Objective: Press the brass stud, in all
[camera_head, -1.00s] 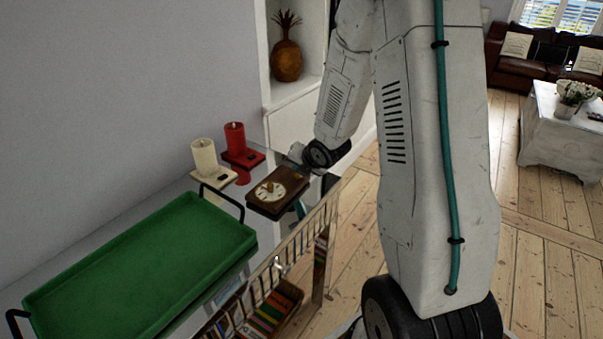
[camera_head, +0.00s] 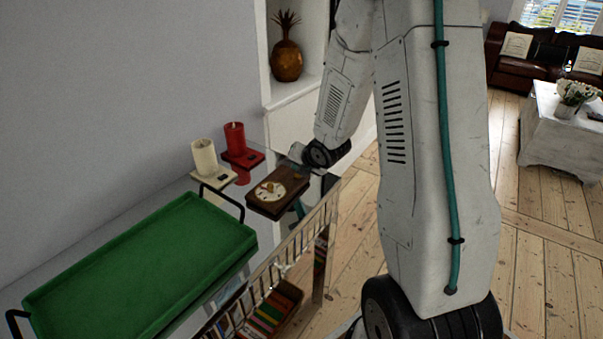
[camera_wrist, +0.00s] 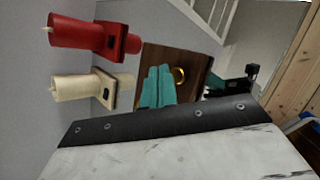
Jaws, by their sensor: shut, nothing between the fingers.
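A brown wooden block (camera_head: 290,200) with a pale round dial (camera_head: 276,194) lies at the right end of the glass-topped cart. In the wrist view, the brass part (camera_wrist: 180,75) shows as a gold ring on the brown wood (camera_wrist: 193,58). My gripper (camera_wrist: 159,70), with teal fingers, is shut and empty. Its fingers cover part of the block just left of the brass part. I cannot tell whether they touch it. My gripper is hard to make out in the head view.
A cream candle (camera_head: 205,158) and a red candle (camera_head: 235,138) on small stands are beside the block. A green tray (camera_head: 150,262) with black handles fills the cart's left part. A wall runs behind; open floorboards lie at the right.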

